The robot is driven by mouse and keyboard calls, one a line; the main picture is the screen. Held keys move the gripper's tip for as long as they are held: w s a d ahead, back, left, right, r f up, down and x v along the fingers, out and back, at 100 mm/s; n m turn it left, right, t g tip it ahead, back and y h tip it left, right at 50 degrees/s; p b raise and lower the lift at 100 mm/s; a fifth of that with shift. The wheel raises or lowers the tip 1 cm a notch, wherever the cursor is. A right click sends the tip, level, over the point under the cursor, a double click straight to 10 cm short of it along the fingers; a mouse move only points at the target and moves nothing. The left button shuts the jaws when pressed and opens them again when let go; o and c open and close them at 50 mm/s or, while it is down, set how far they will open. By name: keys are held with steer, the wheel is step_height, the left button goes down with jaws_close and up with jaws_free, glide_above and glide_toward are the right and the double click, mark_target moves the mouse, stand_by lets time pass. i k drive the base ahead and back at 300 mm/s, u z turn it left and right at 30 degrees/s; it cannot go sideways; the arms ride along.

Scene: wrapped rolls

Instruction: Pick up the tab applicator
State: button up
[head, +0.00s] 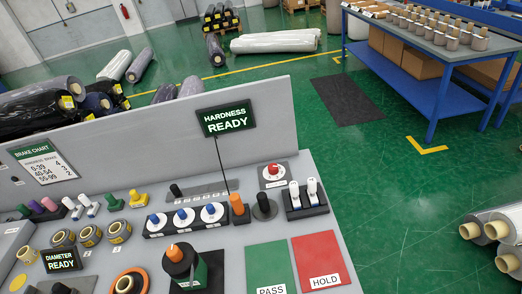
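No item on the grey console (235,170) is labelled as the tab applicator, and I cannot tell for sure which one it is. Upright hand-sized items there include a black-and-green device with an orange-marked knob (181,262) at the front, an orange-topped piece on a dark base (238,206) below the HARDNESS READY display (226,118), and a black round-based piece (264,207) beside it. Two white-handled pieces (295,194) stand in a black holder at the right. My gripper is not in view.
Green PASS (270,270) and red HOLD (318,262) pads lie at the console's front right. Tape rolls (90,235) and a DIAMETER READY display (61,260) are at left. A raised back panel (270,110) borders the console. Wrapped rolls (495,228) lie right; a blue table (440,65) stands behind.

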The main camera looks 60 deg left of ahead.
mark_target(295, 189)
steer(key=u, duration=0.55)
steer(key=i, duration=0.95)
steer(key=u, duration=0.6)
steer(key=k, duration=0.75)
steer(key=u, duration=0.2)
steer(key=i, duration=0.85)
steer(key=z, duration=0.1)
